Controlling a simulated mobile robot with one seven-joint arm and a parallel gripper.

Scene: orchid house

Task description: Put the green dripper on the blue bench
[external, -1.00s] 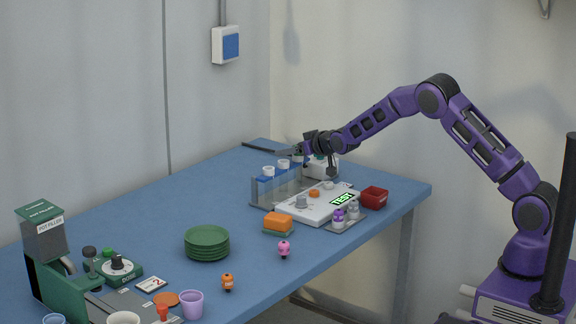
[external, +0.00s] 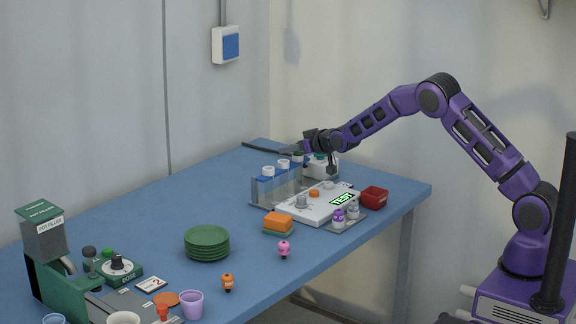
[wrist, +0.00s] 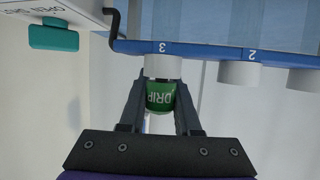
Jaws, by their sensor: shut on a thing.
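In the wrist view my gripper (wrist: 160,98) is shut on the green dripper (wrist: 158,97), whose label shows the letters DRIP. The dripper lies in line with the white-topped tube (wrist: 163,66) at position 3 of the rack; I cannot tell whether they touch. In the external view my gripper (external: 301,154) is at the rear end of the tube rack (external: 262,190), above the blue bench (external: 130,235). The dripper is small there and mostly hidden by the gripper and rack. The bench top is clear left of the rack.
Right of the rack is a white device (external: 317,209) with a green TEST display. Near it are a red box (external: 374,197), a tray of small bottles (external: 345,217) and an orange sponge (external: 278,222). Green plates (external: 207,243) and a pot filler (external: 45,240) stand nearer.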

